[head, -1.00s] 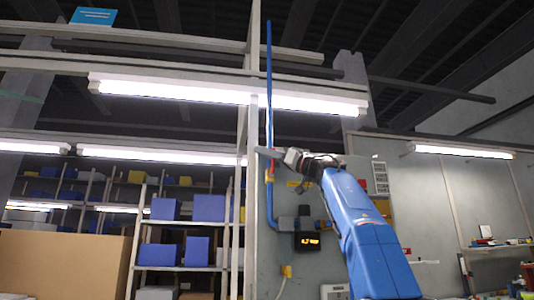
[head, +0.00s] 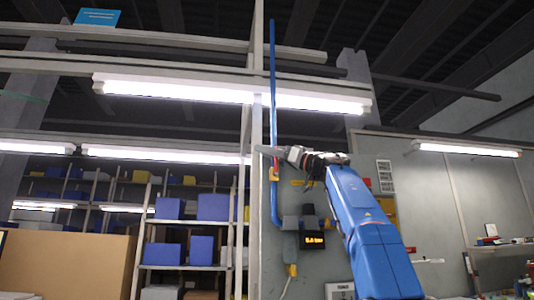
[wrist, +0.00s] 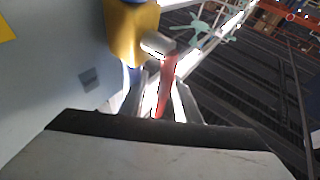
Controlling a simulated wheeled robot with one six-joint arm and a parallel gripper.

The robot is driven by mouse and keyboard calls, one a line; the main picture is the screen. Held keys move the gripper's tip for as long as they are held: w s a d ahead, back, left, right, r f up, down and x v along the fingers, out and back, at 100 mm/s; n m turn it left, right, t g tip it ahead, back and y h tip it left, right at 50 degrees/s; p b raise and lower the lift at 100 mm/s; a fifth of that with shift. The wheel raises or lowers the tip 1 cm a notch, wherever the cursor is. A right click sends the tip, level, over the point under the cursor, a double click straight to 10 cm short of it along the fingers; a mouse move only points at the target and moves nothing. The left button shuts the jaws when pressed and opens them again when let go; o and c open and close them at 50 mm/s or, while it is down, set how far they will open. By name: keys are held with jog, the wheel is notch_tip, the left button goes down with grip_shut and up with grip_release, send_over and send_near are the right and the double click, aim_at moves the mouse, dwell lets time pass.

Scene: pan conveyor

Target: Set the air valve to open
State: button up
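The air valve has a yellow body (wrist: 130,32) at the top of the wrist view and a red lever (wrist: 167,85). In the head view, the red lever (head: 273,128) lies upright, in line with the blue pipe (head: 273,60), and the yellow body (head: 275,174) sits below my gripper. My gripper (head: 268,150) is at the pipe. In the wrist view my gripper (wrist: 162,100) has its two fingers apart, with the red lever between them and light gaps on both sides. Whether either finger touches the lever cannot be told.
A dark display (head: 313,240) with lit orange digits, too small to read surely, hangs on the grey panel (head: 275,275) below my arm. A shelf with blue boxes (head: 212,207) and a large brown box (head: 75,265) stand to the left.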

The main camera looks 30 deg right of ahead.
jog(key=v, duration=1.7)
jog(key=shift+f, duration=0.15)
jog(key=shift+d, duration=0.1)
